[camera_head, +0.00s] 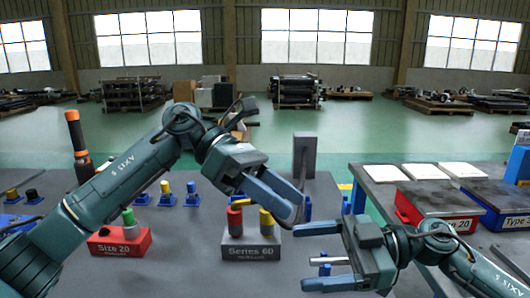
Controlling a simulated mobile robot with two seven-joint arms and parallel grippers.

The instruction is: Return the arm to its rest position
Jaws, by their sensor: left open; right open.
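My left arm (122,176) comes in from the left, rises to an elbow and bends down to the right. My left gripper (296,210) is open, with blue fingers pointing down and right above the table; I see nothing held in it. It hangs in front of the grey upright stand and close to the Series 60 block (251,251). My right arm (462,262) comes in from the lower right. My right gripper (304,257) is open, lower than the left one, its fingers pointing left. A small metallic piece (325,262) shows between its fingers; I cannot tell whether they touch it.
The Series 60 block carries a red and a yellow cylinder. A red Size 20 block (120,246) with a green cylinder stands left. Several small blue stands (193,199) sit behind. A grey upright stand (305,155) rises centrally. A side table (368,174) at right holds a red bin (437,222).

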